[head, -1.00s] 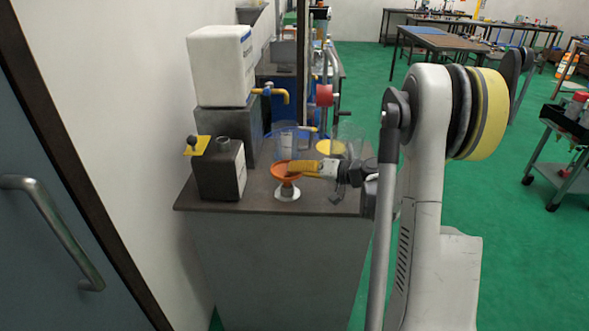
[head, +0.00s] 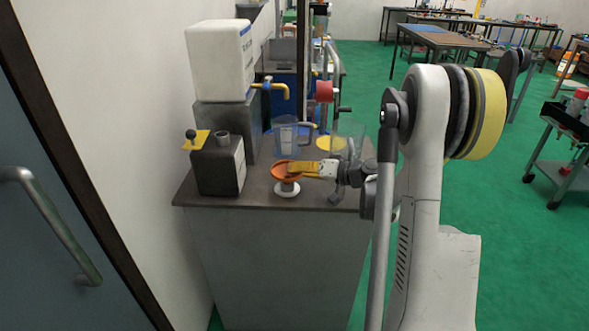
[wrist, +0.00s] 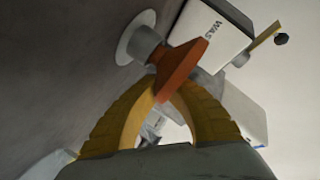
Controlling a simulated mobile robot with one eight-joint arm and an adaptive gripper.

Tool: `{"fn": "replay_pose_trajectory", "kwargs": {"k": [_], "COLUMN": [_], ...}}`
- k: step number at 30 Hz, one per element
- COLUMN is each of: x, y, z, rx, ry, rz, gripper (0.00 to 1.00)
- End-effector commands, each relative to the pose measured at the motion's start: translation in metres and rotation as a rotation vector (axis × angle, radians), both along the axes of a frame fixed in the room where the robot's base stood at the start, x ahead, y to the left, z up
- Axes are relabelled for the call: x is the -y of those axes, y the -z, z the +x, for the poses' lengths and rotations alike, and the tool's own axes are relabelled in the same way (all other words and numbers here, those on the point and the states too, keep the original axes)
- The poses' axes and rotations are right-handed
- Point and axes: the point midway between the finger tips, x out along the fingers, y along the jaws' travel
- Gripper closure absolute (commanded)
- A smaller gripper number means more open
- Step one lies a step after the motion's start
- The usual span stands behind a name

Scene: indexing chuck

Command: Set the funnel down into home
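The orange funnel (head: 284,171) is over a small white round holder (head: 287,190) near the counter's front edge; I take this holder to be home. In the wrist view the funnel (wrist: 181,67) has its narrow end at the grey collar of the white holder (wrist: 127,40). Whether the spout is fully seated cannot be told. My gripper (head: 296,168) reaches in from the right, its yellow fingers closed on the funnel's rim. The fingers (wrist: 166,92) also meet at the rim in the wrist view.
A clear jug (head: 285,136) and a clear vessel (head: 347,142) stand behind. The grey counter (head: 255,193) is bare around the holder.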

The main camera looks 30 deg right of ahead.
Motion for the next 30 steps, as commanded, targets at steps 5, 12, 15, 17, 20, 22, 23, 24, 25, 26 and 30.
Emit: {"fn": "replay_pose_trajectory", "kwargs": {"k": [5,12,15,17,20,22,23,24,25,26,30], "x": [0.000,0.000,0.000,0.000,0.000,0.000,0.000,0.000,0.000,0.000,0.000], "y": [0.004,0.009,0.011,0.011,0.012,0.011,0.011,0.011,0.011,0.011,0.011], "z": [0.000,0.000,0.000,0.000,0.000,0.000,0.000,0.000,0.000,0.000,0.000], "rx": [0.000,0.000,0.000,0.000,0.000,0.000,0.000,0.000,0.000,0.000,0.000], "ry": [0.000,0.000,0.000,0.000,0.000,0.000,0.000,0.000,0.000,0.000,0.000], "rz": [0.000,0.000,0.000,0.000,0.000,0.000,0.000,0.000,0.000,0.000,0.000], "gripper": [1.00,1.00,1.00,1.00,1.00,1.00,1.00,1.00,0.98,0.89,0.69]}}
